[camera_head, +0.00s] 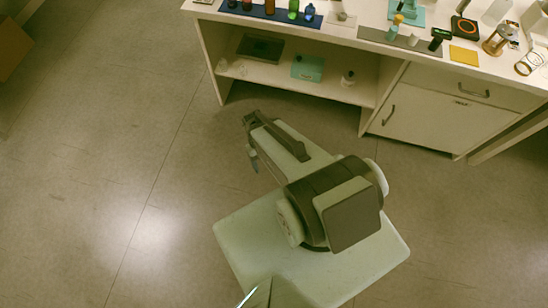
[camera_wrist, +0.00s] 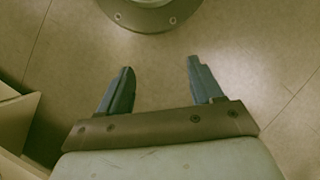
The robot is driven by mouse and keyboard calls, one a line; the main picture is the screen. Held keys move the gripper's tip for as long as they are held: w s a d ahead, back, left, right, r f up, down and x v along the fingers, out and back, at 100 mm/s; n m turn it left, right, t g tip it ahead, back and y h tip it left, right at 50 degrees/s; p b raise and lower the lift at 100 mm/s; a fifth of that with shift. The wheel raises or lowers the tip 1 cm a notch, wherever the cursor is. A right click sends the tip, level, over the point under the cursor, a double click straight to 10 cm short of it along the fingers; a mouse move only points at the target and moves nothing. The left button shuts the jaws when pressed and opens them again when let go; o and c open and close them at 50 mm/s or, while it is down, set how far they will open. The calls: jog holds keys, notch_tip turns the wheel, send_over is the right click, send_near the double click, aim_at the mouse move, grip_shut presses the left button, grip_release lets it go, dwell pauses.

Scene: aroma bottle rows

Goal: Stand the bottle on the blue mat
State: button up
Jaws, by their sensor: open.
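The blue mat (camera_head: 280,16) lies at the back left of the bench top in the head view. Several small bottles stand along it, among them a green bottle (camera_head: 293,9) and a blue bottle (camera_head: 309,13). A bottle with an orange-yellow top (camera_head: 394,28) stands at the grey mat further right. I cannot tell which bottle is meant. My gripper (camera_wrist: 160,66) is open and empty in the wrist view, above bare floor. In the head view it is well in front of the bench, away from the mat and bottles.
The white bench (camera_head: 345,39) has a shelf below with a teal box (camera_head: 308,67) and a cabinet (camera_head: 440,105) at right. A grey mat (camera_head: 372,35), yellow pad (camera_head: 464,56) and brass-coloured vessel (camera_head: 497,40) crowd its right top. The floor in front is clear.

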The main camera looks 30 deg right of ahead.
jog(key=s+a+f+g, duration=0.1)
jog(key=s+f, duration=0.1)
jog(key=s, duration=0.9)
jog(key=shift+a+f+g+h, duration=0.3)
jog(key=shift+a+f+g, duration=0.05)
jog(key=shift+g, duration=0.05)
dwell(0.3)
